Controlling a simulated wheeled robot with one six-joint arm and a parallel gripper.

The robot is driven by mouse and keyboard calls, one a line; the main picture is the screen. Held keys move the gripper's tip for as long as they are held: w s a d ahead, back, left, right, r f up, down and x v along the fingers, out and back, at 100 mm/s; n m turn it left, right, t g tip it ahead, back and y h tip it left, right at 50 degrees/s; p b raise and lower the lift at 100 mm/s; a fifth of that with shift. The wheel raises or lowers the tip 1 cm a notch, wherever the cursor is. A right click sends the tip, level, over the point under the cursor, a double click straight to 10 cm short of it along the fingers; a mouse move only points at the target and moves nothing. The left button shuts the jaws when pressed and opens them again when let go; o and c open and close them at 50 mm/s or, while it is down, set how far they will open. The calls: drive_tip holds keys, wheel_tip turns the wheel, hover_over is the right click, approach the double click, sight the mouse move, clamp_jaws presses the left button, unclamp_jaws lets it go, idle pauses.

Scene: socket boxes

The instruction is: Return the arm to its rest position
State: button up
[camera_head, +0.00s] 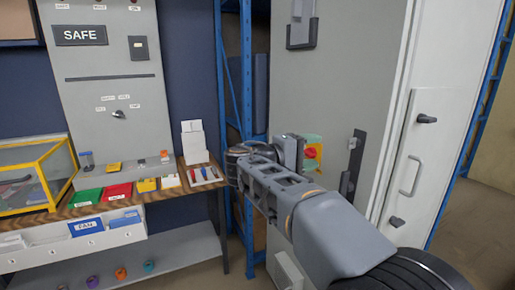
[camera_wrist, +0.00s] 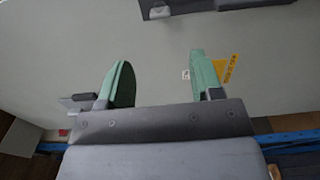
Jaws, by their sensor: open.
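My gripper (camera_wrist: 158,75) shows in the wrist view with two green fingers spread apart and nothing between them. Beyond them is a plain grey panel surface. In the head view my arm reaches from the lower right, and its wrist is in front of the grey cabinet (camera_head: 335,85). A yellow label (camera_wrist: 230,70) is beside the right finger in the wrist view.
A blue rack post (camera_head: 246,70) is behind my arm. The cabinet's white door edge (camera_head: 425,130) has handles. Floor shows at right.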

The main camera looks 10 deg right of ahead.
drive_tip(key=s+a+f+n+y+p, duration=0.1)
drive_tip(key=s+a+f+n+y, duration=0.15)
drive_tip(key=f+y, duration=0.9)
drive_tip(key=s+a+f+m+y+p, duration=0.2)
drive_tip(key=s+a+f+y+p, duration=0.1)
drive_tip(key=s, duration=0.3)
drive_tip(key=s+a+f+m+y+p, duration=0.2)
drive_tip(key=s+a+f+y+p, duration=0.1)
drive_tip(key=s, duration=0.4)
wheel_tip(320, 180, down, 2)
drive_tip(key=shift+a+f+p, duration=0.1)
drive_tip(key=shift+a+p, duration=0.55)
drive_tip(key=shift+a, duration=0.25)
drive_tip(key=shift+m+y, duration=0.25)
